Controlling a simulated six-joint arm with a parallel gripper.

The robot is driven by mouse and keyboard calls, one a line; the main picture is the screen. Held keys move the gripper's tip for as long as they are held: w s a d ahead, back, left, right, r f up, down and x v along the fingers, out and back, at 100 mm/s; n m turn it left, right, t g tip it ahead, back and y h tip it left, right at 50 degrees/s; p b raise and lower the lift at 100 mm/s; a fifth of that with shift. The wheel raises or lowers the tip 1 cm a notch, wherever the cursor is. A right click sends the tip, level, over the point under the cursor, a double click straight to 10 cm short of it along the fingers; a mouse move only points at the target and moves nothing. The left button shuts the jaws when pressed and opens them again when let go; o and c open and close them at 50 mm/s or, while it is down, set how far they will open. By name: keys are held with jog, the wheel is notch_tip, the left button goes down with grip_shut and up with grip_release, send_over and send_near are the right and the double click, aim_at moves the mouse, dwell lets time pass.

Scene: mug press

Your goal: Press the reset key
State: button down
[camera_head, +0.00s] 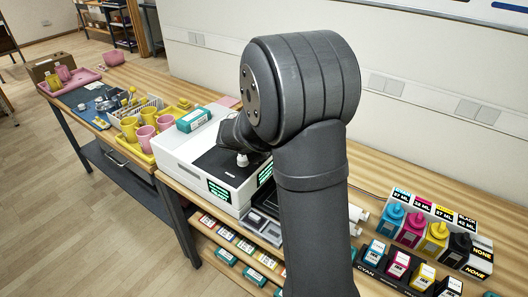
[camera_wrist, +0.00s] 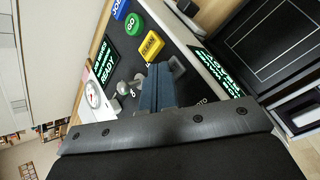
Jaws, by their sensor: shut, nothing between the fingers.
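The white press (camera_head: 178,158) with a dark top panel stands on the wooden bench in the head view. In the wrist view its dark control panel (camera_wrist: 172,27) carries a blue JOB key (camera_wrist: 120,8), a green GO key (camera_wrist: 133,25) and a yellow CLEAN key (camera_wrist: 151,45). I cannot make out a key marked reset; part of the panel is hidden behind my gripper. My gripper (camera_wrist: 159,72) is shut and empty, its fingers over the panel beside the CLEAN key. I cannot tell whether it touches the panel.
Near the fingers are a grey knob (camera_wrist: 126,87), a round dial (camera_wrist: 93,95) and a lit READY display (camera_wrist: 104,66). A teal box (camera_head: 194,120) lies on the press. Pink and yellow mugs (camera_head: 146,118) stand left; ink bottles (camera_head: 412,229) stand right.

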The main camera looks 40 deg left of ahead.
jog(key=shift+r, duration=0.85)
jog(key=shift+r, duration=0.15)
jog(key=shift+r, duration=2.4)
jog(key=shift+f, duration=0.1)
notch_tip(320, 180, up, 4)
jog(key=shift+r, duration=0.1)
